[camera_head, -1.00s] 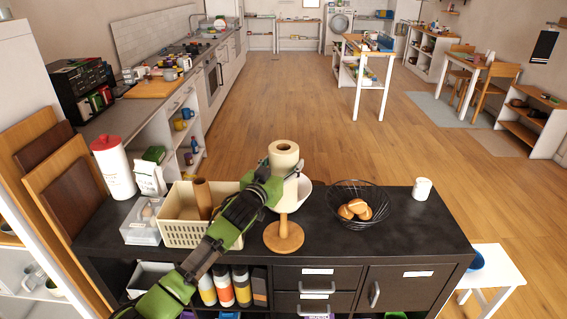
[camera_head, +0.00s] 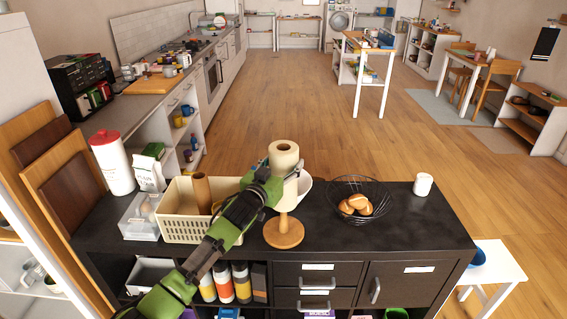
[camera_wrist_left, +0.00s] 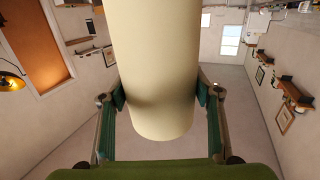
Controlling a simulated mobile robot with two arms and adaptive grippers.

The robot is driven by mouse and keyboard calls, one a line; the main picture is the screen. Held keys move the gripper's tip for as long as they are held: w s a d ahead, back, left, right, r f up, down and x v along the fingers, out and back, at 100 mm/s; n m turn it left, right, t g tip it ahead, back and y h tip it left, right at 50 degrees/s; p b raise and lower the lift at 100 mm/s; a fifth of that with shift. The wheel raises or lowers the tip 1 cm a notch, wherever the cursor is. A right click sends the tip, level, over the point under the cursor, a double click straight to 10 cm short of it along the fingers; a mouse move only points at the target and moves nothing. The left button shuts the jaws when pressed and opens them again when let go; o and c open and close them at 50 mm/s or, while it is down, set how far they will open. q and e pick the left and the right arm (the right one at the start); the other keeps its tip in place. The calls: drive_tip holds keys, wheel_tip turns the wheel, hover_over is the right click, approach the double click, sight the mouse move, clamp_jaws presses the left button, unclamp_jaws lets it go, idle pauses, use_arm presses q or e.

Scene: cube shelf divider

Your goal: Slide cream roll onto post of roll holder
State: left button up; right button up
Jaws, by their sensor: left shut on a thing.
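The cream roll (camera_head: 285,158) is upright above the round wooden base of the roll holder (camera_head: 284,233), with its brown core opening showing on top. My left gripper (camera_head: 272,172) is shut on the roll from the left. In the left wrist view the roll (camera_wrist_left: 158,70) sits between the two fingers (camera_wrist_left: 160,95). A short piece of the post shows between the roll's lower end and the base. The rest of the post is hidden, and I cannot tell how far it is inside the roll. My right gripper is not in view.
A cream basket (camera_head: 173,230) with a brown tube (camera_head: 203,192) stands left of the holder, under my left arm. A wire bowl with bread (camera_head: 357,203) and a white cup (camera_head: 423,184) stand right. The counter's right front is clear.

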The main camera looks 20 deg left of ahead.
sight(279, 211)
use_arm(q)
drive_tip(key=shift+f+b, duration=4.55)
drive_tip(key=shift+f, duration=1.7)
drive_tip(key=o, duration=1.6)
drive_tip(key=shift+o, duration=0.2)
drive_tip(key=s+p, duration=0.3)
drive_tip(key=shift+s+a+r, duration=0.2)
drive_tip(key=shift+s+r, duration=0.05)
drive_tip(key=shift+s, duration=0.15)
drive_tip(key=shift+s+f+p, duration=0.1)
drive_tip(key=shift+s+p, duration=0.35)
drive_tip(key=shift+s, duration=0.15)
drive_tip(key=shift+s+a, duration=0.1)
